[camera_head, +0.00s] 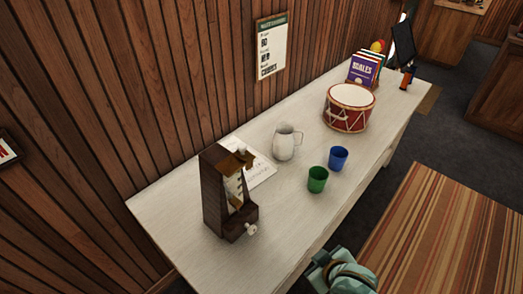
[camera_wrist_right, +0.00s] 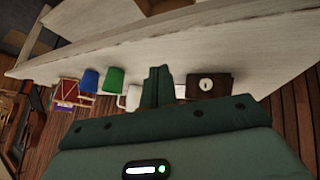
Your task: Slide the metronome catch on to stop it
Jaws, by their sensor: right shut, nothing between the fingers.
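The metronome (camera_head: 212,192) is a dark brown upright box on the white table, left of its middle, with a pale scale on its face. A brown piece (camera_head: 246,160) sits at its top, and a pale knob (camera_head: 250,229) sticks out low on its side. I cannot tell which part is the catch. In the right wrist view the metronome (camera_wrist_right: 222,84) shows a pale round part, just right of my fingers. My right gripper (camera_wrist_right: 157,76) is shut and empty, apart from the metronome. In the head view only teal parts of my right arm show at the bottom edge.
On the table (camera_head: 300,220) are a green cup (camera_head: 317,180), a blue cup (camera_head: 339,158), a white pitcher (camera_head: 285,143), a paper sheet (camera_head: 258,176), a red drum (camera_head: 348,110) and books (camera_head: 363,70). The wooden wall (camera_head: 200,80) runs behind. The front table area is clear.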

